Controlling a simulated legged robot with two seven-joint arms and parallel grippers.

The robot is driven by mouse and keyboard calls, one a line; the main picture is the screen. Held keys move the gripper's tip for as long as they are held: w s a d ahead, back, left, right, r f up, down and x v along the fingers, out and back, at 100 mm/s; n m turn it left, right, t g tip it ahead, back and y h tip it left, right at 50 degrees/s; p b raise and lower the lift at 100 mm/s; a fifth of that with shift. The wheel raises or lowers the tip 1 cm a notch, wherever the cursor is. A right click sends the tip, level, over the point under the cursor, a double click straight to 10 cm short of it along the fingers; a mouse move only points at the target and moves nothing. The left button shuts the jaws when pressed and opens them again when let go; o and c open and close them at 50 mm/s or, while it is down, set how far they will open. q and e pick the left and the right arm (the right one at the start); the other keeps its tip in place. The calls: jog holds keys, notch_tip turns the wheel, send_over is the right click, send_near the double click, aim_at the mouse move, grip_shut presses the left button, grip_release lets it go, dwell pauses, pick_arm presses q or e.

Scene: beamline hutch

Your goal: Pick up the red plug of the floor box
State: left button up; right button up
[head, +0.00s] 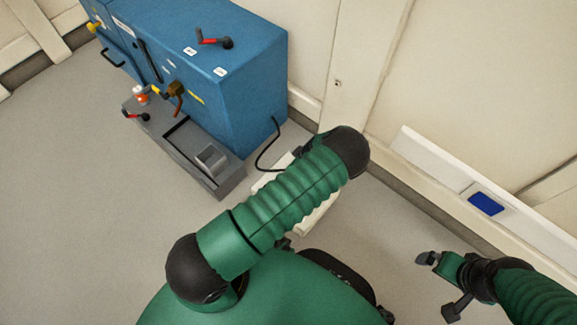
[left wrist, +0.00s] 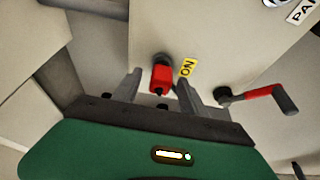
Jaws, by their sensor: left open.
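The red plug (left wrist: 160,79) shows in the left wrist view, on the cream floor box (left wrist: 170,30) beside a yellow ON label (left wrist: 187,67). My left gripper (left wrist: 162,80) is open, one finger on each side of the plug. I cannot tell whether the fingers touch it. In the head view, the floor box (head: 270,184) is mostly behind my left forearm, which also hides the left gripper and the plug. My right gripper (head: 436,284) is open and empty at the lower right, away from the box.
A red-handled crank (left wrist: 262,95) sits right of the left fingers. A blue cabinet (head: 240,95) with a grey tray (head: 228,185) at its foot stands at the upper left. A black cable (head: 268,150) runs toward the box. Cream walls close the right side; the left floor is clear.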

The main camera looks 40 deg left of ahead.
pick_arm(q)
jog(key=shift+w+a, duration=0.1)
jog(key=shift+a, duration=0.05)
jog(key=shift+d+r, duration=0.25)
jog(key=shift+d+r+y, duration=0.3)
jog(key=shift+d+r, duration=0.15)
jog(key=shift+d, duration=0.15)
jog(key=c, duration=0.4)
jog(key=shift+c, duration=1.2)
jog(key=shift+a+f, duration=0.4)
jog(key=shift+a, duration=0.15)
grip_shut()
jog(key=shift+d+r, duration=0.15)
jog(key=shift+d, duration=0.1)
jog(key=shift+a+r+p, duration=0.1)
jog(key=shift+p, duration=0.2)
notch_tip(320, 180, up, 10)
jog(key=p, duration=0.6)
jog(key=shift+p, duration=0.3)
pick_arm(e)
jog(key=w+v, duration=0.1)
jog(key=v, duration=0.5)
jog(key=shift+w+d+r, duration=0.15)
jog(key=shift+d+r, duration=0.15)
jog(key=shift+d, duration=0.2)
